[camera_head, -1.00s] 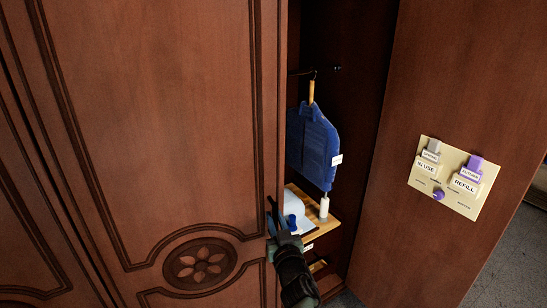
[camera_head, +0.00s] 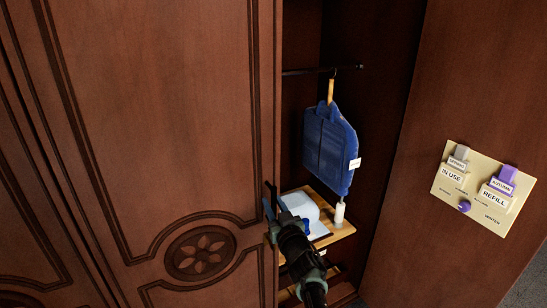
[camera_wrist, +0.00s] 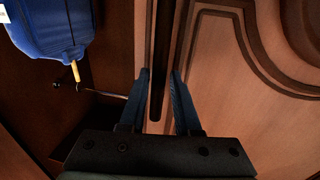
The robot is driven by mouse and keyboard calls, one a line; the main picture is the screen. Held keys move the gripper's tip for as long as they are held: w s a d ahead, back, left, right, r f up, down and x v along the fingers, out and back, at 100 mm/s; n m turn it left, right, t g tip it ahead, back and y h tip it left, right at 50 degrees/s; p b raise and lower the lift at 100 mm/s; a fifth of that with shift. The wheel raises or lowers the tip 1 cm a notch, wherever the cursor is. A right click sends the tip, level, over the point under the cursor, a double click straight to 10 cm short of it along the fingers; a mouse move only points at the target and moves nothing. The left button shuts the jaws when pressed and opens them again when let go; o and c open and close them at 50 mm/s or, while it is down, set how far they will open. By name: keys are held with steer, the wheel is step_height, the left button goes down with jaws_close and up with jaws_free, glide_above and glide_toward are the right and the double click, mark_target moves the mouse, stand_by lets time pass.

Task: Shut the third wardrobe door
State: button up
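The carved wardrobe door (camera_head: 150,110) with a flower medallion fills the left of the head view. Its right edge stands beside an open compartment, and which door in the row it is I cannot tell. My gripper (camera_head: 271,200) is at that edge, low in the head view. In the wrist view my gripper (camera_wrist: 162,98) has its two bluish fingers apart, one on either side of the door's edge strip. A dark vertical bar or groove (camera_wrist: 161,50) shows between them. Contact with the door is unclear.
In the compartment a blue garment (camera_head: 329,145) hangs from a rail (camera_head: 305,71). Below it a wooden shelf (camera_head: 335,230) holds a white bottle (camera_head: 340,213) and a pale item. A brown panel (camera_head: 450,80) with a labelled plate (camera_head: 484,187) stands at right.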

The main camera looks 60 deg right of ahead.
steer(key=shift+d, duration=0.1)
steer(key=shift+s+a+r+p, duration=0.1)
steer(key=shift+s+a+p, duration=0.25)
steer(key=shift+p, duration=0.3)
steer(key=p+v, duration=0.7)
steer(key=v, duration=0.5)
